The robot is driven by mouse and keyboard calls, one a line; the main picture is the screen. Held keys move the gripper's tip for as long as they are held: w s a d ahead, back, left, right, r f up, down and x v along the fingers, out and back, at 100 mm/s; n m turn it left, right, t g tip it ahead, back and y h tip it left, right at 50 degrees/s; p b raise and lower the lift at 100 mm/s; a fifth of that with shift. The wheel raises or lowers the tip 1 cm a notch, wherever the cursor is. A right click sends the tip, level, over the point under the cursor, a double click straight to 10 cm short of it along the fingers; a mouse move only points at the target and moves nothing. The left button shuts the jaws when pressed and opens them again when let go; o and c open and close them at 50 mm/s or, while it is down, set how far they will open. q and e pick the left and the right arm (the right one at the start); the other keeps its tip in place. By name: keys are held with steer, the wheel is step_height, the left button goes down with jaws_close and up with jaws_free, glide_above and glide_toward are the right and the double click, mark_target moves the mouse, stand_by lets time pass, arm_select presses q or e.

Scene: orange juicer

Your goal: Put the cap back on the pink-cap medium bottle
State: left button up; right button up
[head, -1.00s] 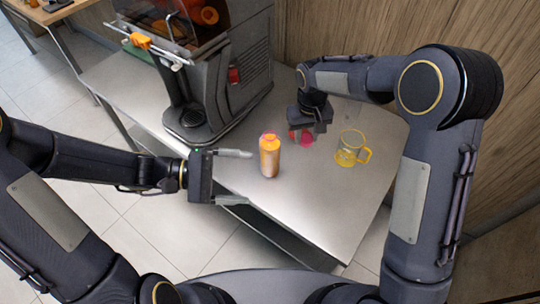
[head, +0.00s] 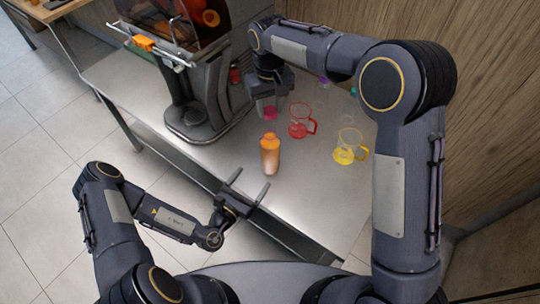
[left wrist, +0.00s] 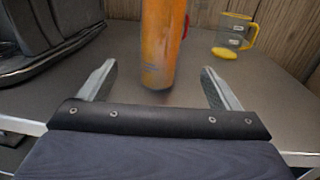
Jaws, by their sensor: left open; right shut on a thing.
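An orange-filled bottle (head: 270,158) stands upright on the grey table, with an orange top and no pink cap visible on it. In the left wrist view the bottle (left wrist: 160,45) stands ahead of the fingers, its top out of frame. My left gripper (head: 250,184) is open and empty on the near side of the bottle, fingers toward it; its fingers also show in the wrist view (left wrist: 158,72). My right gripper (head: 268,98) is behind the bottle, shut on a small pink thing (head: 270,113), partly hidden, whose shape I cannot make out.
A red mug (head: 298,128) and a yellow mug (head: 346,152) stand right of the bottle. The juicer (head: 205,95) stands at the left. The table's near edge is close to my left gripper.

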arm_select(q)
steer(key=shift+w, duration=0.1)
steer(key=x, duration=1.2)
steer(key=shift+r, duration=0.1)
steer(key=c, duration=1.5)
arm_select(e)
steer(key=shift+f, duration=0.1)
glide_above(270, 131)
steer(key=shift+f, duration=2.4)
steer(key=shift+f, duration=0.1)
steer(key=shift+f, duration=0.8)
steer(key=shift+f, duration=0.55)
